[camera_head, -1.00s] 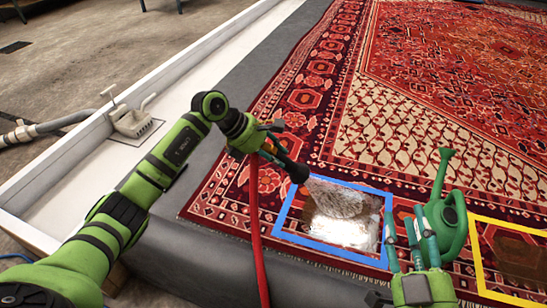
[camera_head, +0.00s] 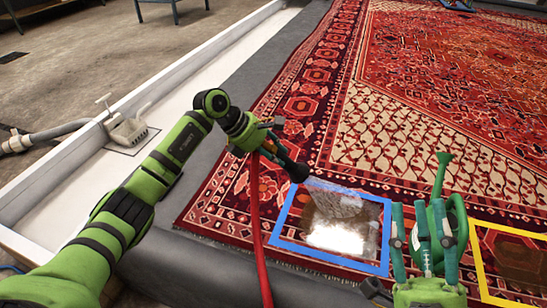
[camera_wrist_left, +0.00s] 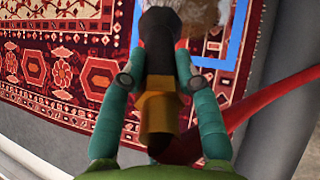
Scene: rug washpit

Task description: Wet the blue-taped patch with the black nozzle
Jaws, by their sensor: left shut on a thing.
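My left gripper (camera_head: 272,146) is shut on the black nozzle (camera_head: 297,171), which has a red hose trailing down from it. The nozzle also shows between the fingers in the left wrist view (camera_wrist_left: 160,45). A pale spray leaves its tip over the blue-taped patch (camera_head: 283,210), a blue tape square on the red rug. The patch inside is wet and dark, with a bright white glare at its lower left.
A yellow-taped square (camera_head: 481,262) lies on the rug at the right. The red hose (camera_head: 256,220) hangs toward the front. A white wall (camera_head: 60,185) edges the pit at the left, with a drain fitting (camera_head: 128,130). The rug's far part is mostly clear.

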